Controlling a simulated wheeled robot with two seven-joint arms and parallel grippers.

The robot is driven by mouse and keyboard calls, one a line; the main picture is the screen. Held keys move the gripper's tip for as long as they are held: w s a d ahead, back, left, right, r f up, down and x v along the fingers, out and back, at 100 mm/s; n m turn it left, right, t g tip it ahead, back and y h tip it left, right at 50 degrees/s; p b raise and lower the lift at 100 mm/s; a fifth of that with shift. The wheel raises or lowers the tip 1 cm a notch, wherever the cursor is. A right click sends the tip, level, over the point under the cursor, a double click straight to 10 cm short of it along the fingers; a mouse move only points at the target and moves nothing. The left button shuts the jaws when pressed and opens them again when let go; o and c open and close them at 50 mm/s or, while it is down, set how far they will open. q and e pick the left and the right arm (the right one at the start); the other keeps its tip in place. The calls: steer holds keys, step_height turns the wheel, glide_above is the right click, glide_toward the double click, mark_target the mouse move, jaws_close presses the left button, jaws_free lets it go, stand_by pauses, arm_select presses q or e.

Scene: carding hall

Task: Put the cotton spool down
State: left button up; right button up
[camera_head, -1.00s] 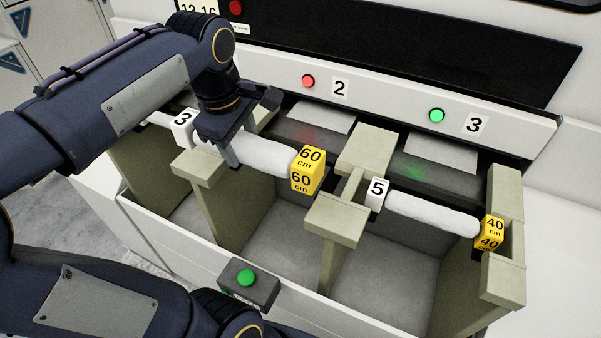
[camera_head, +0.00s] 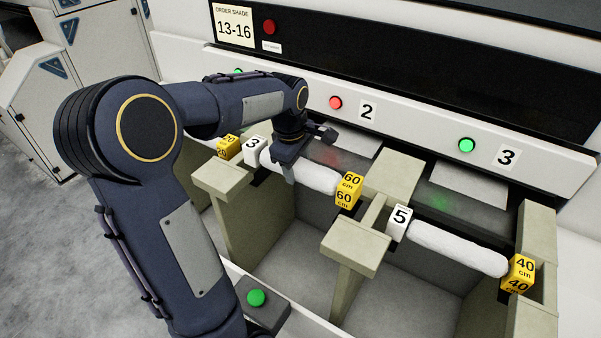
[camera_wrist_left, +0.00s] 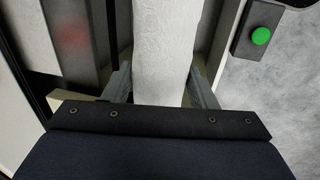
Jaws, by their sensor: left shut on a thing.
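The cotton spool (camera_head: 321,179) is a thick white roll with a white cube marked 3 at its left end and a yellow cube marked 60 cm at its right end. It lies level over the middle bay, between two beige supports. My left gripper (camera_head: 287,168) is shut on the roll left of its middle, with its fingers on either side. In the left wrist view the roll (camera_wrist_left: 166,45) runs between the fingers. I cannot tell whether its ends touch the supports. My right gripper is not in view.
A beige support (camera_head: 226,178) stands left and another (camera_head: 352,246) right. Beyond is a second white roll (camera_head: 455,247) with cubes marked 5 and 40 cm. Behind, a panel has a red lamp (camera_head: 336,103) and a green lamp (camera_head: 467,145). A green button (camera_head: 256,297) is in front.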

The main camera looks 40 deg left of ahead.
mark_target(300, 177)
arm_select(q)
steer(key=shift+w+a+f, duration=0.2)
steer(key=shift+w+f, duration=0.65)
steer(key=shift+f, duration=1.75)
steer(key=shift+f, duration=0.15)
steer(key=o, duration=1.1)
